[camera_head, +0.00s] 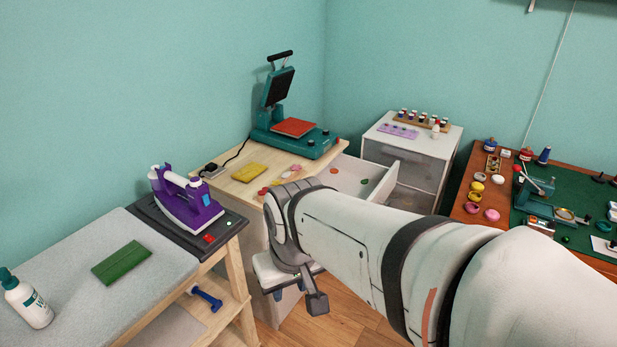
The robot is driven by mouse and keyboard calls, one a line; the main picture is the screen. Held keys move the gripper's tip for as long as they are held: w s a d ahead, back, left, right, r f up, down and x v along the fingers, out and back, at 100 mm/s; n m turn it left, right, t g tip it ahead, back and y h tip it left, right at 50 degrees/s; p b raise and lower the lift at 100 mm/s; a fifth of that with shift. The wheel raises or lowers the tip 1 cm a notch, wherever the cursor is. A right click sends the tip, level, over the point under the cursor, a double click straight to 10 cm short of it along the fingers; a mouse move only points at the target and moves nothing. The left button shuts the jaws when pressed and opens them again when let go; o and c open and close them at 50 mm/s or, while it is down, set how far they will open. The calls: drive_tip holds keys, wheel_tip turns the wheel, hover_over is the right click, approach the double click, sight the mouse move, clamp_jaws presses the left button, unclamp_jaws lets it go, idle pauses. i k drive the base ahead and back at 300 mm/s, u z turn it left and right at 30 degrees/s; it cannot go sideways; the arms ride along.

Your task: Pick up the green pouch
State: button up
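The green pouch (121,263) is a flat, dark green rectangle with a seam across it. It lies on the grey padded top of the ironing table (62,262) at the lower left, fully visible. My arm reaches in from the lower right. My gripper (316,301) is at its end, well to the right of the pouch and apart from it. The gripper is seen partly and from an angle, so I cannot tell whether its fingers are open or shut.
A purple iron (184,200) stands on a dark pad behind the pouch. A white bottle (28,303) stands to its left. A teal heat press (288,120) and a yellow pouch (249,172) are on a wooden table behind my arm. An open drawer (377,190) juts out there.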

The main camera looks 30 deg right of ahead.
sight(130, 256)
drive_tip(key=u, duration=0.05)
drive_tip(key=k, duration=0.9)
drive_tip(key=z, duration=0.9)
drive_tip(key=i, duration=1)
drive_tip(key=u, duration=1.4)
drive_tip(key=k, duration=0.1)
drive_tip(key=u, duration=0.65)
